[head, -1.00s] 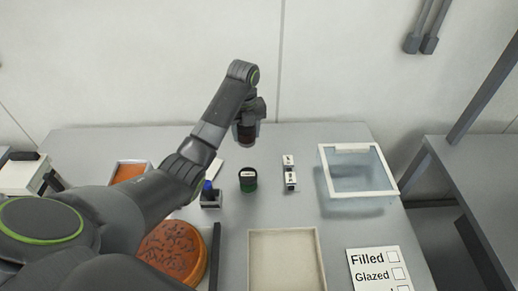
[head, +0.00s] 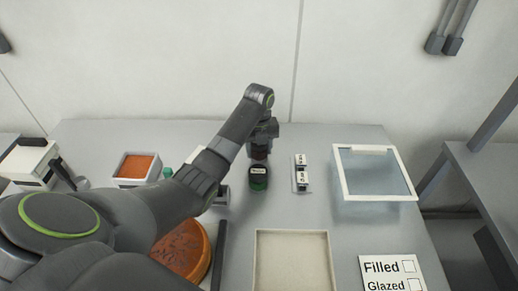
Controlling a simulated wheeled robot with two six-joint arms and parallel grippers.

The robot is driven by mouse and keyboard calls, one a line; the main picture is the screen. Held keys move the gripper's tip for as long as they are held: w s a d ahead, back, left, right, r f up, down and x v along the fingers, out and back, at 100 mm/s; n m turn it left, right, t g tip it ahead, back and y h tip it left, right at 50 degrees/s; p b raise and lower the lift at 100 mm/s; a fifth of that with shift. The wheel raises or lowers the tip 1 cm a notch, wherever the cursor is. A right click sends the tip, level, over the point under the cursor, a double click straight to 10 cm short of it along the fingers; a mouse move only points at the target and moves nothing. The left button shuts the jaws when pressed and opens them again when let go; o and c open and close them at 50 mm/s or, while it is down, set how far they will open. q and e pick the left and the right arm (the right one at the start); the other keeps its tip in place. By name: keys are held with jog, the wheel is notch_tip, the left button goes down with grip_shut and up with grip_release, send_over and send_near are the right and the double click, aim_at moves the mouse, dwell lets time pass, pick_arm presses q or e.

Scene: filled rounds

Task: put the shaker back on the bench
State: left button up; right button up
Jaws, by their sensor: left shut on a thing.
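My left gripper (head: 262,134) reaches out over the back middle of the bench, pointing down. It is shut on the shaker (head: 259,153), a small dark reddish-brown piece showing below the jaws. The shaker is low, just behind a dark green pot with a black labelled top (head: 258,178). The pot partly overlaps its lower end, so I cannot tell whether the shaker touches the bench (head: 325,215). My right gripper is not in view.
Small black-and-white labelled blocks (head: 301,173) stand right of the pot. A clear white-rimmed bin (head: 376,172) is farther right. A beige tray (head: 291,262) and a checklist card (head: 389,272) lie in front. An orange-filled tray (head: 135,169) and a brown round cake (head: 183,250) are at left.

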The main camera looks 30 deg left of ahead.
pick_arm(q)
jog(key=shift+f, duration=0.25)
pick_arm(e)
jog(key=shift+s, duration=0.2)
pick_arm(q)
jog(key=shift+f, duration=0.2)
jog(key=o, duration=1)
jog(key=shift+o, duration=0.2)
jog(key=shift+w+r, duration=0.1)
jog(key=shift+r, duration=0.5)
notch_tip(320, 180, up, 5)
jog(key=shift+r, duration=0.2)
notch_tip(320, 180, up, 4)
jog(key=p, duration=0.4)
jog(key=shift+r+p, duration=0.95)
jog(key=shift+p, duration=0.05)
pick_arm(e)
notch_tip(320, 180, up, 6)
pick_arm(q)
jog(key=shift+f, duration=0.1)
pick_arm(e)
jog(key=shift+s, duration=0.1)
